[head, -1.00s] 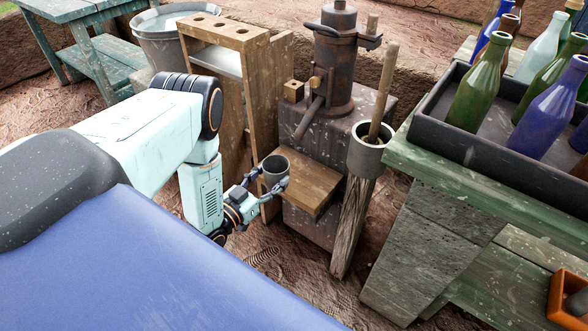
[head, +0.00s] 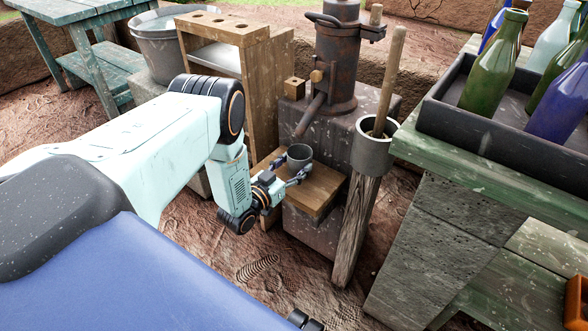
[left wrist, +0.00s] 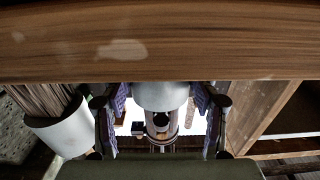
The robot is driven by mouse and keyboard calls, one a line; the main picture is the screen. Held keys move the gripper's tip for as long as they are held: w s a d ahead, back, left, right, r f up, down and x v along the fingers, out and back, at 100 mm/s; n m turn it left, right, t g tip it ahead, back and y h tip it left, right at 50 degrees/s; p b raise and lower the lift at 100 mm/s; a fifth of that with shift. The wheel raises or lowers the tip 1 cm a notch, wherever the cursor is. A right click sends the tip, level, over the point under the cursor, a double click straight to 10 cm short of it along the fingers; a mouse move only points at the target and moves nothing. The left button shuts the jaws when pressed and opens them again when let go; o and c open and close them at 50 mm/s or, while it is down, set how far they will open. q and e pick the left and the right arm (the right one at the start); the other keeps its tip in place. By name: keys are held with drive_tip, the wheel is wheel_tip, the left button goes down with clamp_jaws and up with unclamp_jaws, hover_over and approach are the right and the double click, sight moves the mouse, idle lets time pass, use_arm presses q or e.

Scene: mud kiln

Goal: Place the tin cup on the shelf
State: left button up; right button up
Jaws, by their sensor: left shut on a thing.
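The grey tin cup (head: 299,155) is upright between the fingers of my left gripper (head: 289,177). The gripper is shut on it from the near left side. In the head view the cup is in front of the wooden shelf (head: 318,200), a plank against the stone block; I cannot tell whether its base touches the plank or is just above it. In the left wrist view the cup (left wrist: 160,97) is between the two fingers (left wrist: 160,112), with the plank's wood (left wrist: 160,45) across the top.
A rusty iron pump (head: 337,65) stands on the stone block behind the shelf. A wooden post with a metal holder (head: 372,155) stands close right. A wooden rack (head: 265,90) stands behind left. A green table (head: 470,180) with a bottle tray (head: 480,135) is at right.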

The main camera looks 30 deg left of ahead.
use_arm(q)
drive_tip(key=shift+r, duration=0.1)
drive_tip(key=shift+f, duration=0.2)
drive_tip(key=o, duration=1.1)
drive_tip(key=shift+o, duration=0.2)
drive_tip(key=shift+r, duration=0.2)
drive_tip(key=s+p, duration=0.4)
drive_tip(key=s, duration=0.8)
drive_tip(key=shift+a, duration=0.45)
